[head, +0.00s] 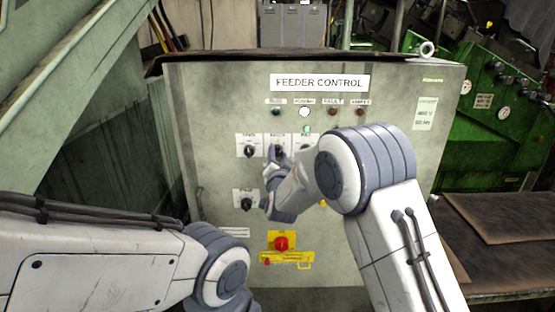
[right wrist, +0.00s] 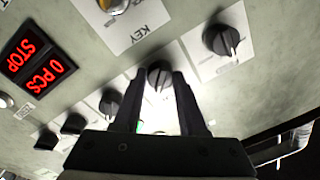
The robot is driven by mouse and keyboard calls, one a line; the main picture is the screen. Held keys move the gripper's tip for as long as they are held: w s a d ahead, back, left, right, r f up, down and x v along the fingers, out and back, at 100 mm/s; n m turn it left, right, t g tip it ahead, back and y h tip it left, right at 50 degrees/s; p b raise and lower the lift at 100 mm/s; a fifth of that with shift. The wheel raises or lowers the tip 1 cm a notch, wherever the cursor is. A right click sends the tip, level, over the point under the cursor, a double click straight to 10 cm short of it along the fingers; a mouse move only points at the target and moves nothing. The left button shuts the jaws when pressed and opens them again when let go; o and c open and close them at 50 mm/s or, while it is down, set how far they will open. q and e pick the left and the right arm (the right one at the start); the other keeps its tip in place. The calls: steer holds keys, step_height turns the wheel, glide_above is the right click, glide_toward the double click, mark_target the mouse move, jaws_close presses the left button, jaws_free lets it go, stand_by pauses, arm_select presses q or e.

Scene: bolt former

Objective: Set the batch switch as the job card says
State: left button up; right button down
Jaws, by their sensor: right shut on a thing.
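The feeder control cabinet (head: 215,110) stands in front of me with a row of black rotary switches. My right gripper (head: 277,158) is at the middle switch of the upper row (head: 278,149), whose small label I cannot read surely. In the right wrist view my right gripper (right wrist: 160,90) has its two fingers on either side of this black knob (right wrist: 159,77), shut on it. Its pointer setting is hard to tell. A pale card (head: 425,113) is on the cabinet's right side, its text too small to read. My left gripper is out of view.
Another switch (head: 248,150) is left of the gripped one, and one more (head: 246,203) sits lower. A red stop button (head: 281,243) on yellow is below. The red display (right wrist: 38,62) reads "STOP" and "0 PCS". A green lamp (head: 306,129) is lit.

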steer(key=shift+c, duration=2.3)
jaws_free()
steer(key=s+b, duration=0.2)
steer(key=s, duration=0.8)
steer(key=shift+s+d+f+b, duration=0.2)
steer(key=shift+s+f+b, duration=0.05)
steer(key=shift+b, duration=0.05)
